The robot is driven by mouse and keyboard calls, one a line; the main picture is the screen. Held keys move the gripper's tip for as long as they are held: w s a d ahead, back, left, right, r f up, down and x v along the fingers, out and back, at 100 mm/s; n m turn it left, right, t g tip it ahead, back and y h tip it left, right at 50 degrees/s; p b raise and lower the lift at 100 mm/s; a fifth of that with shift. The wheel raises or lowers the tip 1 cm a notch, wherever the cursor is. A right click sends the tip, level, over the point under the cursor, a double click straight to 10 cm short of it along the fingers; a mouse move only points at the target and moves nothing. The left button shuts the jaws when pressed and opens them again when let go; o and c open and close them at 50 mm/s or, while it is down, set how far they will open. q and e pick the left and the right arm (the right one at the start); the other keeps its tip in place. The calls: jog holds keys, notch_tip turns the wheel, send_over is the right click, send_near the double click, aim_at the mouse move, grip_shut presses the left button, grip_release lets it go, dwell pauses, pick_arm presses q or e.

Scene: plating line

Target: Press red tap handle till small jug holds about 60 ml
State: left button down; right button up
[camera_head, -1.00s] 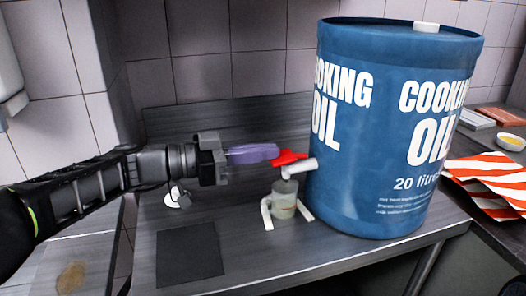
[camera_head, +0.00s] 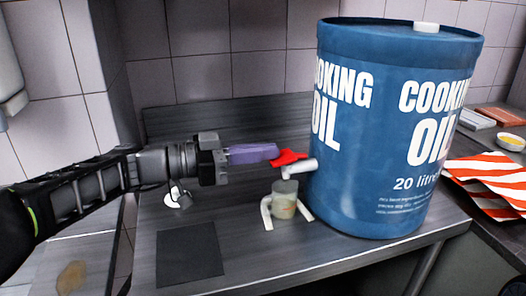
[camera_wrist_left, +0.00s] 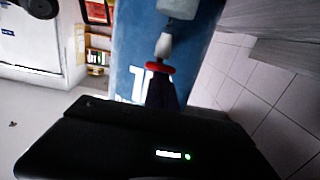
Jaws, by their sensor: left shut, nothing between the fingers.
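The red tap handle (camera_head: 287,157) sits above the white spout (camera_head: 300,169) of the blue cooking oil drum (camera_head: 345,150). The small jug (camera_head: 285,200) stands upright below the spout, between white supports; its contents show as a faint tint and the level cannot be read. My left gripper (camera_head: 272,151) has purple fingers, is shut and empty, and its tips are at the handle's left side; whether they touch cannot be told. In the left wrist view, the red handle (camera_wrist_left: 160,67) lies just beyond the dark fingertips (camera_wrist_left: 161,84). My right gripper is out of view.
A dark square mat (camera_head: 188,256) lies on the grey counter (camera_head: 240,245) left of the jug. A small white item (camera_head: 178,199) is below my left wrist. Red-striped paper (camera_head: 490,180) and a yellow-filled bowl (camera_head: 511,142) are right of the drum.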

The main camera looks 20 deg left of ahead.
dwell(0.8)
pick_arm(q)
jog(key=s+a+r+b, duration=0.1)
jog(key=s+a+r, duration=0.3)
jog(key=a, duration=0.5)
jog(key=shift+s+r, duration=0.35)
jog(key=shift+s, duration=0.5)
